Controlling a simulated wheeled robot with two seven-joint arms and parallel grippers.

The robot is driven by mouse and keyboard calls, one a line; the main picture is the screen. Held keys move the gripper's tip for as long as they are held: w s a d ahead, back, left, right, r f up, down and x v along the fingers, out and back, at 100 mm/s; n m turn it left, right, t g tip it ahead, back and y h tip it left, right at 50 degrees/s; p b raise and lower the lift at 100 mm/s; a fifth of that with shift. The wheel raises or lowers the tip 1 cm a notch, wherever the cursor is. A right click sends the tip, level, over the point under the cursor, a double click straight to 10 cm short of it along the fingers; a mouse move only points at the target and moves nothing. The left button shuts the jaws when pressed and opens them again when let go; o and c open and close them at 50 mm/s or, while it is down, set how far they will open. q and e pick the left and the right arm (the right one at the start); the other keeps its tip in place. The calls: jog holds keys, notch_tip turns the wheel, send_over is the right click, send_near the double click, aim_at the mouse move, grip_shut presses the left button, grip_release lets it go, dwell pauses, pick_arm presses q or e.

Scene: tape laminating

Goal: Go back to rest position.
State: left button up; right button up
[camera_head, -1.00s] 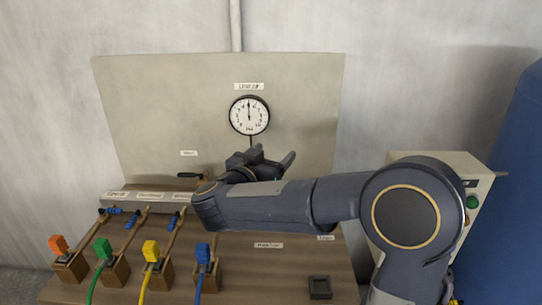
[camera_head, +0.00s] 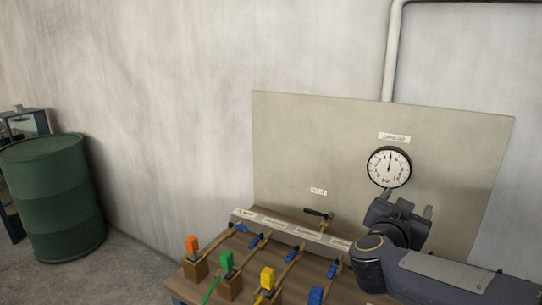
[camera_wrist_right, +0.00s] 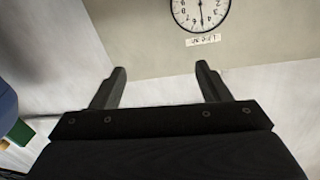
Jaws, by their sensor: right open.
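My right gripper (camera_head: 412,205) is in front of the beige back panel (camera_head: 300,150), just below the round gauge (camera_head: 389,167). In the right wrist view its two fingers (camera_wrist_right: 160,88) are spread apart with nothing between them. The gauge (camera_wrist_right: 200,8) also shows there, upside down at the top edge, beyond the fingers. My right arm comes in from the lower right and hides part of the workbench (camera_head: 335,226). My left gripper is out of the picture.
Orange (camera_head: 192,244), green (camera_head: 226,260), yellow (camera_head: 267,278) and blue (camera_head: 316,295) connectors stand on the bench in wooden blocks. A small black-handled valve (camera_head: 318,213) is near the panel. A green drum (camera_head: 52,195) stands at left, with bare floor between.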

jog(key=s+a+f+n+y+p, duration=0.25)
jog(key=s+a+n+y, duration=0.65)
jog(key=y, duration=0.6)
jog(key=s+f+g, duration=0.4)
jog(key=s+f, duration=0.3)
jog(key=s, duration=0.2)
jog(key=s+a+f+g, duration=0.1)
jog(key=s+f+g, duration=0.3)
jog(key=s+f, duration=0.3)
jog(key=s, duration=0.3)
jog(key=shift+s+m, duration=0.15)
jog(key=shift+m, duration=0.25)
jog(key=shift+a, duration=0.1)
